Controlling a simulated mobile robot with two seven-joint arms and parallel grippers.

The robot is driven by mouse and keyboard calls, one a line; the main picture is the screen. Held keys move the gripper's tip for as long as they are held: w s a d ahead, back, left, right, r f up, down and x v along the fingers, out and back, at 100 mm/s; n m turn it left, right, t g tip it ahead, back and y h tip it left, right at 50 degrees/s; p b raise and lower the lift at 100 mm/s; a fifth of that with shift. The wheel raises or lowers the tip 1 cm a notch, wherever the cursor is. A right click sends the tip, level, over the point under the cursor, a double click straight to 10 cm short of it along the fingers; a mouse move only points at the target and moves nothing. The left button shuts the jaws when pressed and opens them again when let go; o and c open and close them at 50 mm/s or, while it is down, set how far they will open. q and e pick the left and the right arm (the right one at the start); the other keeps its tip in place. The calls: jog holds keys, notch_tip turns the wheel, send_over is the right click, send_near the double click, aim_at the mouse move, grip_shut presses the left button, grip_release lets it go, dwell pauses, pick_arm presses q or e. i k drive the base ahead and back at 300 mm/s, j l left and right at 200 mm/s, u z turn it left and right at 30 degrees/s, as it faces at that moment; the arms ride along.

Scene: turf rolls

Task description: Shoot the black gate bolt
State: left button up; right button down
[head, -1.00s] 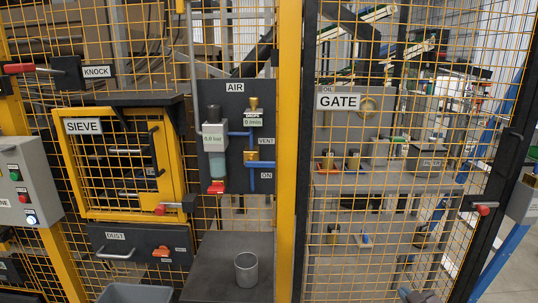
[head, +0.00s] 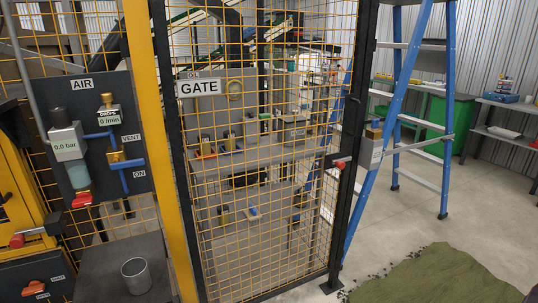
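The gate (head: 265,225) is a yellow mesh panel in a black frame with a GATE sign (head: 199,87). It appears to stand in line with its black right-hand post. The gate bolt (head: 341,164) is at the gate's right edge, about mid-height. It shows as a small dark, roughly level fitting with a red knob. I cannot tell whether its rod reaches into the post. Neither of my grippers is in view.
A green turf piece (head: 430,277) lies on the floor at the lower right. The AIR panel (head: 98,135) and a metal cup (head: 136,276) are at left.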

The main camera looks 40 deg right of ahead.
aim_at(341, 163)
jog(key=z, duration=1.7)
